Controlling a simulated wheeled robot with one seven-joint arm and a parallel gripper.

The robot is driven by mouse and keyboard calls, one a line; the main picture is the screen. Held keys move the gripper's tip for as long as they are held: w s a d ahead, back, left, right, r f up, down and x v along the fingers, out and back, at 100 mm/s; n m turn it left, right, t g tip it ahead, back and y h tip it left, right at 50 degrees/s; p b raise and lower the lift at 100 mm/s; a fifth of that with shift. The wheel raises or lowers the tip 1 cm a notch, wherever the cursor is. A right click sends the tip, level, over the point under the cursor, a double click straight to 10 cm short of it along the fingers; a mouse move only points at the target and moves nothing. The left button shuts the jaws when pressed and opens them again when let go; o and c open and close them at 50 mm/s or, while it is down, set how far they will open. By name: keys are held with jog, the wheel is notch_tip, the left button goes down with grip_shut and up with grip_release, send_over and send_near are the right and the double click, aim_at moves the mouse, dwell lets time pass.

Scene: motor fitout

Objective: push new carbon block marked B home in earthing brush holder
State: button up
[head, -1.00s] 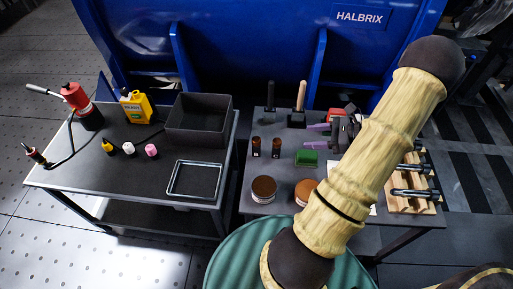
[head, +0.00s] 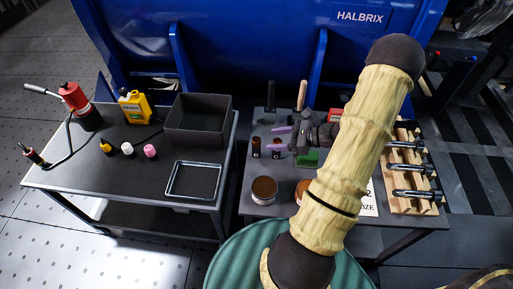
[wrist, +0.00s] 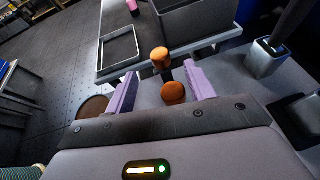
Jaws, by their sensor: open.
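My gripper (head: 274,138) is open and empty, with two purple fingers pointing left over the right table. The far cylinder (wrist: 160,54) and near cylinder (wrist: 173,92) also show in the head view as a left brown cylinder (head: 256,147) and a right brown cylinder (head: 277,149). I cannot tell whether the fingers are level with them. I cannot make out a carbon block marked B or an earthing brush holder.
The right table (head: 240,200) also holds a green block (head: 312,157), round brown-topped tins (head: 264,188), upright handled tools (head: 301,95) and a wooden rack (head: 408,205). The left table (head: 90,170) carries a dark bin (head: 198,125) and an empty tray (head: 193,181). A blue machine (head: 250,45) stands behind.

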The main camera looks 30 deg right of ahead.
aim_at(256, 141)
jog(key=x, duration=0.5)
jog(key=shift+f+b, duration=0.15)
jog(key=shift+b, duration=0.25)
jog(key=shift+c, duration=0.2)
jog(key=c, duration=1.1)
